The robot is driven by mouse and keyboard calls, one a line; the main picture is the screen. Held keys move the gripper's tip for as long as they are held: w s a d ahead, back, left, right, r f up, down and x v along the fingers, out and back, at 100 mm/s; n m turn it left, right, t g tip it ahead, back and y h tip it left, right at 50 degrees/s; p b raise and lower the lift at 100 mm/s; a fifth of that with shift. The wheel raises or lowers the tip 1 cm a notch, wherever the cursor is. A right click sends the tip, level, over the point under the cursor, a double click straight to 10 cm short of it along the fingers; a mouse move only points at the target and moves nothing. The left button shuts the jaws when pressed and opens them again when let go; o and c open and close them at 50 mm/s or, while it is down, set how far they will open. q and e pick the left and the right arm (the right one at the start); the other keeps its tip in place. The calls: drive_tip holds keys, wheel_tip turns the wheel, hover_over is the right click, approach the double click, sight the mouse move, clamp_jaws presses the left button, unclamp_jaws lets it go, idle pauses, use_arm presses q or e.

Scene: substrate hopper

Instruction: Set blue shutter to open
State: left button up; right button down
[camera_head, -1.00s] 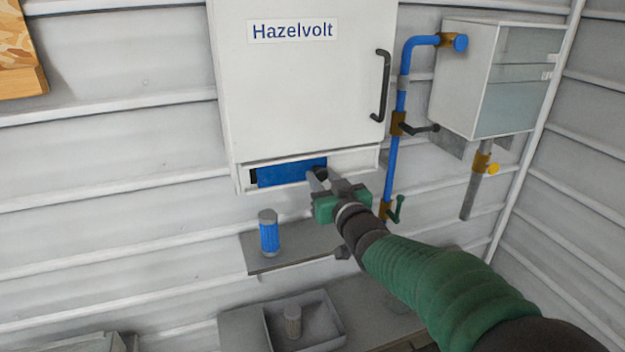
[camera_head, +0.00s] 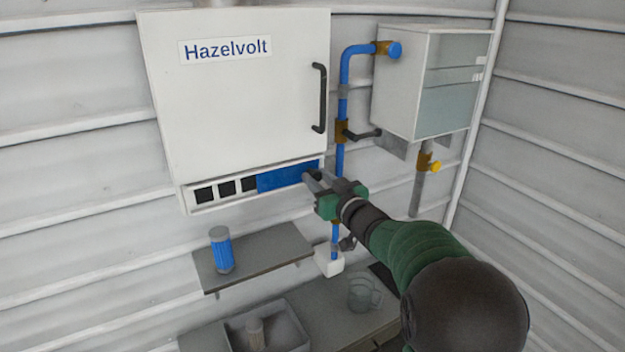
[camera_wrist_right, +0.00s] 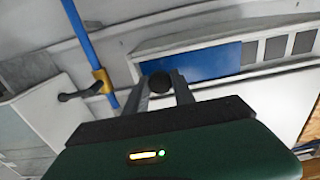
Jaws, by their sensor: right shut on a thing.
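The blue shutter (camera_head: 280,177) is a flat panel in the slot along the bottom of the white Hazelvolt cabinet (camera_head: 245,100). It sits at the right end of the slot, with several dark square openings (camera_head: 227,188) uncovered to its left. My right gripper (camera_head: 313,180) is at the shutter's right end, shut on its dark round knob. In the right wrist view, the knob (camera_wrist_right: 159,83) shows between the two fingertips, in front of the blue panel (camera_wrist_right: 198,62). My left gripper is not in view.
A blue pipe (camera_head: 342,105) with valves runs down just right of the cabinet, beside my right arm. A blue-ribbed canister (camera_head: 221,250) stands on the shelf (camera_head: 262,258) below. A grey tray (camera_head: 292,330) and a clear mug (camera_head: 364,293) are lower down.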

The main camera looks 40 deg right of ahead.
drive_tip(key=c, duration=1.4)
unclamp_jaws()
drive_tip(key=shift+d+r, duration=0.3)
drive_tip(key=shift+r, duration=0.15)
drive_tip(key=shift+c, duration=0.2)
drive_tip(key=o, duration=0.4)
drive_tip(key=shift+s+d+f, duration=0.25)
drive_tip(key=shift+d, duration=0.1)
drive_tip(key=shift+c, duration=0.2)
drive_tip(key=shift+w+a, duration=0.15)
drive_tip(key=shift+a, duration=0.4)
use_arm(q)
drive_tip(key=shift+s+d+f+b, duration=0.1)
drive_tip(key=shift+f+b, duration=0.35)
drive_tip(key=shift+b, duration=0.05)
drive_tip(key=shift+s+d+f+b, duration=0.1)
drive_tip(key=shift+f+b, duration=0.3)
drive_tip(key=shift+b, duration=0.05)
use_arm(e)
drive_tip(key=v, duration=1.6)
drive_tip(key=shift+s, duration=0.4)
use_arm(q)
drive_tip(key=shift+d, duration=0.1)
use_arm(e)
drive_tip(key=shift+d+f, duration=0.15)
drive_tip(key=shift+d, duration=0.05)
